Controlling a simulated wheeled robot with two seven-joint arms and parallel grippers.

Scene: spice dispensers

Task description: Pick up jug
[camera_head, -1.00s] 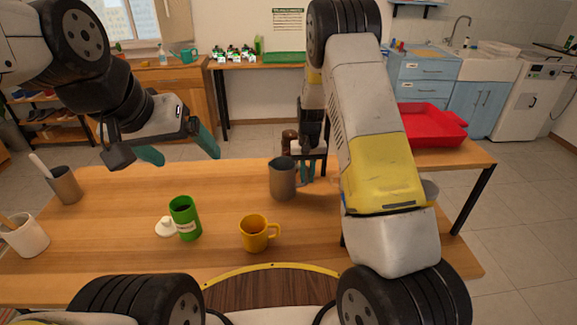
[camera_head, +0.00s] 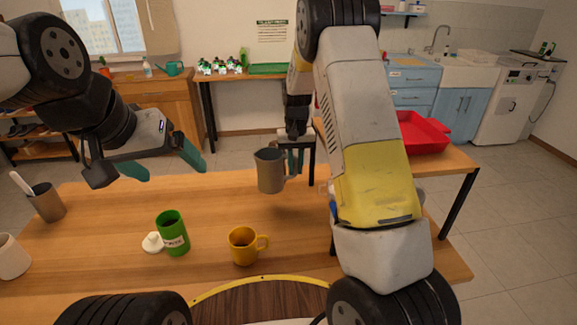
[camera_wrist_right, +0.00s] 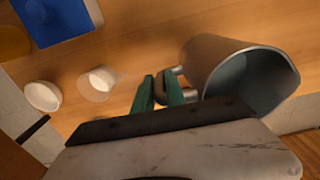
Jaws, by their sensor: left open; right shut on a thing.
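The grey metal jug (camera_head: 270,171) is in the air above the far part of the table in the head view, roughly upright. It also shows large in the right wrist view (camera_wrist_right: 215,62), with its open mouth toward the camera. My right gripper (camera_head: 295,162) is shut on the jug's handle at its right side; its green fingers (camera_wrist_right: 160,92) show beside the jug in the wrist view. The handle is mostly hidden by the fingers. My left gripper (camera_head: 168,166) is open and empty above the left part of the table.
A red tray (camera_head: 425,135) is at the back right.

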